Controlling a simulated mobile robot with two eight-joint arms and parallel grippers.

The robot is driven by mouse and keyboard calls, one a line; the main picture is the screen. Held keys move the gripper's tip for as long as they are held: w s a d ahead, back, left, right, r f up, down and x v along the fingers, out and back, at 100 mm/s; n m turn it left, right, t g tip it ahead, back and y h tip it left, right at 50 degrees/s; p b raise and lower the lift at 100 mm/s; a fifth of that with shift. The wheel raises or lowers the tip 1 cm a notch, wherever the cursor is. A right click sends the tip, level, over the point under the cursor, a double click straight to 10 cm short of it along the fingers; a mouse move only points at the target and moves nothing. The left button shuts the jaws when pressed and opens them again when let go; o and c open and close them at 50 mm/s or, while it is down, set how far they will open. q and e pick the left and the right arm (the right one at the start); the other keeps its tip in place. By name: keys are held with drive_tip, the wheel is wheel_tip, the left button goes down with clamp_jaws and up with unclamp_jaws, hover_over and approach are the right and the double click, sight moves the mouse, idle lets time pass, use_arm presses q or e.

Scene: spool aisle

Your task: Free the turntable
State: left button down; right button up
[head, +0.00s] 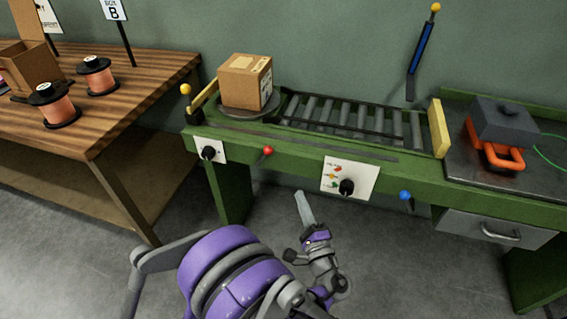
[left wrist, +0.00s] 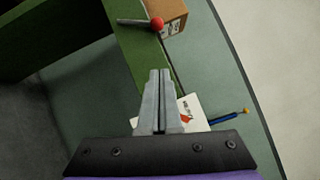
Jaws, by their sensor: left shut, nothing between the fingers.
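The turntable (head: 250,115) is a dark round plate at the left end of the green bench (head: 300,143). A cardboard box (head: 245,82) sits on it and hides most of it. A red-knobbed lever (head: 267,151) sticks out of the bench front below the turntable. It also shows in the left wrist view (left wrist: 157,24), beyond my fingertips, with part of the box (left wrist: 172,10) behind. My left gripper (head: 301,194) is shut and empty, in front of the bench and below the lever, apart from it. The left wrist view shows its fingers (left wrist: 159,72) together. My right gripper is not in view.
A roller conveyor (head: 350,117) runs right from the turntable to a yellow gate (head: 438,128). The bench front carries a dial panel (head: 350,178), a black knob (head: 208,153) and a blue-knobbed lever (head: 405,196). A wooden table (head: 130,70) with copper spools stands left.

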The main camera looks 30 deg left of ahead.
sight(263, 156)
use_arm(q)
drive_tip(key=x, duration=1)
drive_tip(key=shift+w+a+b, duration=0.1)
drive_tip(key=shift+a+b, duration=0.1)
drive_tip(key=shift+b, duration=0.2)
drive_tip(key=shift+a+r, duration=0.3)
drive_tip(key=shift+a, duration=0.55)
drive_tip(key=shift+a+r, duration=0.3)
drive_tip(key=shift+a, duration=0.55)
